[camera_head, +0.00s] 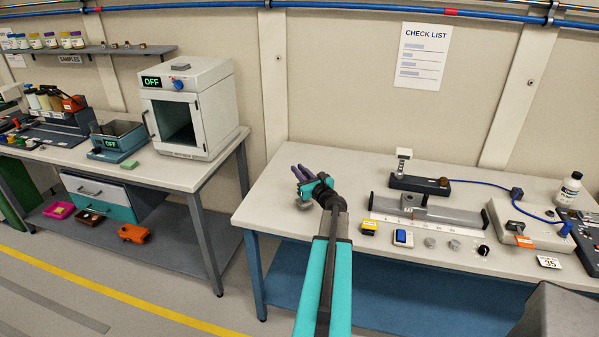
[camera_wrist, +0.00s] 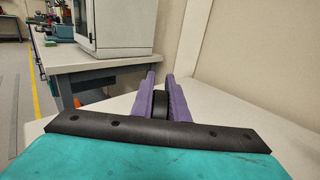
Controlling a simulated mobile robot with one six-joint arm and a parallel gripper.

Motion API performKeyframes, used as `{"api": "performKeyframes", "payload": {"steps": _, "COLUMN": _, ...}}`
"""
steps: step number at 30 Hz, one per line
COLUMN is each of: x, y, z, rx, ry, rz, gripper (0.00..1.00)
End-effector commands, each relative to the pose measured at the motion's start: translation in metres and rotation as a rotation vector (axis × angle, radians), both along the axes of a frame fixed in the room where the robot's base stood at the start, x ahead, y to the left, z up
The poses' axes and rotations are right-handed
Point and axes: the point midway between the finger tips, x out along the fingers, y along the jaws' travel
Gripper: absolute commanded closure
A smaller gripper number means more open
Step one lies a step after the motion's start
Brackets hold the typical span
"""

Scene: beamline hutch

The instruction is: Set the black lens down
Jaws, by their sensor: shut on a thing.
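My gripper (camera_head: 298,171) has purple fingers and is over the left end of the right-hand bench (camera_head: 268,205). In the wrist view my gripper (camera_wrist: 160,84) is shut on the black lens (camera_wrist: 160,104), a dark disc standing on edge between the fingers. In the head view I cannot make out the lens at the fingers. Pale bench top lies around and beyond the fingers; I cannot tell whether the lens touches it.
The bench's left end is mostly clear. To the right are a grey rail (camera_head: 430,213), a yellow block (camera_head: 369,227), a blue-topped block (camera_head: 403,238) and small round pieces (camera_head: 430,243). A white oven (camera_head: 190,107) stands on the left bench, across a gap.

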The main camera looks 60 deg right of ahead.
Motion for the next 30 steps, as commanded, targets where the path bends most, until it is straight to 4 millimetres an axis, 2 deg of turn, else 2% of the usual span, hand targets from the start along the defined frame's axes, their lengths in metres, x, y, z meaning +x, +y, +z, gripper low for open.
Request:
{"api": "performKeyframes", "payload": {"steps": 6, "x": 0.0, "y": 0.0, "z": -0.009, "rx": 0.0, "ry": -0.001, "rz": 0.0, "gripper": 1.0}}
{"api": "performKeyframes", "payload": {"steps": 21, "x": -0.001, "y": 0.0, "z": -0.012, "rx": -0.002, "ry": -0.001, "rz": 0.0, "gripper": 1.0}}
{"api": "performKeyframes", "payload": {"steps": 22, "x": -0.001, "y": 0.0, "z": -0.012, "rx": -0.001, "ry": 0.0, "rz": 0.0, "gripper": 0.83}}
{"api": "performKeyframes", "payload": {"steps": 24, "x": -0.001, "y": 0.0, "z": -0.012, "rx": -0.001, "ry": 0.0, "rz": -0.001, "gripper": 0.71}}
{"api": "performKeyframes", "payload": {"steps": 25, "x": -0.001, "y": 0.0, "z": -0.012, "rx": -0.001, "ry": 0.0, "rz": -0.001, "gripper": 0.67}}
{"api": "performKeyframes", "payload": {"steps": 30, "x": -0.001, "y": 0.0, "z": -0.012, "rx": -0.001, "ry": 0.0, "rz": -0.001, "gripper": 0.67}}
